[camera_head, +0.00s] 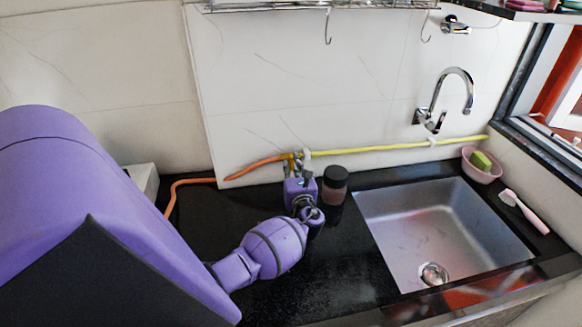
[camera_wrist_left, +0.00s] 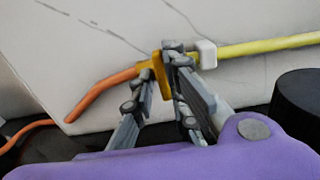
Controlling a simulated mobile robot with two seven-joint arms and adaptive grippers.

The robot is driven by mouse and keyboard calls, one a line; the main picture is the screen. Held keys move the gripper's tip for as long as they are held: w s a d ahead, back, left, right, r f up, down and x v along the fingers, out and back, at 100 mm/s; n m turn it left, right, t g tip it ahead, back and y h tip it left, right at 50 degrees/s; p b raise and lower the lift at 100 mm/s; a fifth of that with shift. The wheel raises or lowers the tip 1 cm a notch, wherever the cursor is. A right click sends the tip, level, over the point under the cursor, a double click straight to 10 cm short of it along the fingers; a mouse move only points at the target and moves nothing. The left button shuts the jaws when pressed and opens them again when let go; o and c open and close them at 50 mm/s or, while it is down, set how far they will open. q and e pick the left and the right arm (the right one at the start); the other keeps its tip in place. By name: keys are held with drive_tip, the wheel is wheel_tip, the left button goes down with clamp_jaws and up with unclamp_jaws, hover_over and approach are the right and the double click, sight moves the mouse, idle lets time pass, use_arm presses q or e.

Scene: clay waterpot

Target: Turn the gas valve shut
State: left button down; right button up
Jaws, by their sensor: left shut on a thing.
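The gas valve is a small brass-yellow fitting (camera_wrist_left: 161,78) on the wall, between an orange hose (camera_wrist_left: 100,92) and a yellow pipe (camera_wrist_left: 270,45). In the head view the valve (camera_head: 291,157) sits low on the tiled wall, partly hidden by my left gripper. My left gripper (camera_head: 295,160) reaches up to it from below. In the left wrist view the fingers (camera_wrist_left: 158,62) stand on both sides of the yellow part, shut on it. The exact turn of the valve handle is hard to tell. My right gripper is not in view.
A dark-lidded jar (camera_head: 335,186) stands just right of my left gripper. The steel sink (camera_head: 440,225) and curved faucet (camera_head: 456,90) are to the right. A pink bowl with a sponge (camera_head: 482,165) and a brush (camera_head: 526,212) lie beyond. Hooks (camera_head: 328,28) hang above.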

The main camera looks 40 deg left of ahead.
use_arm(q)
drive_tip(key=shift+w+d+r, duration=0.2)
drive_tip(key=shift+w+r, duration=0.1)
drive_tip(key=shift+r, duration=0.1)
drive_tip(key=c, duration=1.9)
unclamp_jaws()
drive_tip(key=shift+o, duration=0.3)
drive_tip(key=shift+f, duration=0.15)
drive_tip(key=shift+s+f, duration=0.15)
drive_tip(key=shift+s, duration=0.15)
drive_tip(key=v, duration=1.1)
drive_tip(key=shift+d, duration=0.4)
drive_tip(key=shift+s, duration=0.15)
